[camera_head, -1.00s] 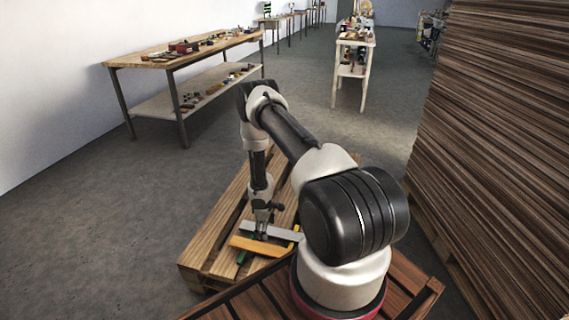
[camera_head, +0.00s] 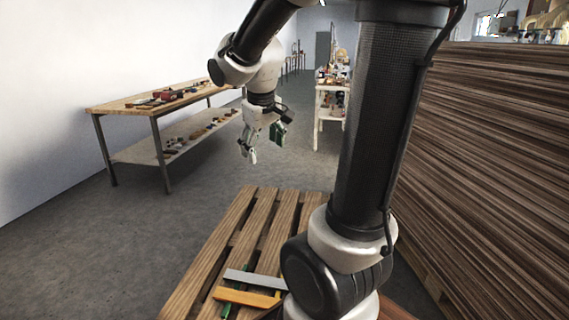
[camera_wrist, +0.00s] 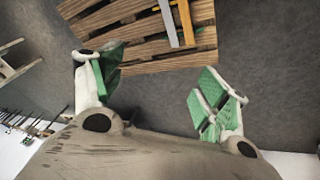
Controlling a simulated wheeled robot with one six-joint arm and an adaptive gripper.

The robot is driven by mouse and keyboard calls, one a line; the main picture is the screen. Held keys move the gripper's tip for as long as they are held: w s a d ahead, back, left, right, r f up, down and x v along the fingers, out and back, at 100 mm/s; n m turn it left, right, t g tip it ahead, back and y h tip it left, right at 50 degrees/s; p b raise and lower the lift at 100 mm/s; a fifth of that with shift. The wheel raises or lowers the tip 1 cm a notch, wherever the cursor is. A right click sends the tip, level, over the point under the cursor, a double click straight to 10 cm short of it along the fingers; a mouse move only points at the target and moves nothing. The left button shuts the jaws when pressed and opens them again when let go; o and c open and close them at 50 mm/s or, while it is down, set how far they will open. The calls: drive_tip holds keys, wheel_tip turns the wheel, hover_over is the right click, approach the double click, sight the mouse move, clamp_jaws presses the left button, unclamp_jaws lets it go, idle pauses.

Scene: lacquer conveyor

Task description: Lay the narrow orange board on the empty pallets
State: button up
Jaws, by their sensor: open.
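A narrow orange board (camera_head: 247,298) lies on the wooden pallet (camera_head: 275,224), near its front end in the head view. A grey board (camera_head: 253,280) lies beside it, slightly farther back. In the wrist view the orange board (camera_wrist: 186,22) and the grey board (camera_wrist: 167,20) lie on the pallet (camera_wrist: 98,22) at the top. My gripper (camera_head: 263,146) is open and empty, raised well above the floor beyond the boards. Its green-padded fingers also show wide apart in the wrist view (camera_wrist: 160,90). My arm hides part of the pallet's right side.
A tall stack of brown sheets (camera_head: 490,160) stands on the right. A long workbench (camera_head: 160,100) with small items stands along the left wall. A white shelf cart (camera_head: 330,100) stands at the back. The grey floor (camera_head: 110,240) left of the pallet is clear.

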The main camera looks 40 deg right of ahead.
drive_tip(key=s+a+r+y, duration=0.1)
drive_tip(key=s+a, duration=0.2)
drive_tip(key=s, duration=0.5)
drive_tip(key=s+a+r+t+y, duration=0.1)
drive_tip(key=s+a, duration=0.2)
drive_tip(key=s, duration=0.5)
drive_tip(key=shift+m, duration=0.4)
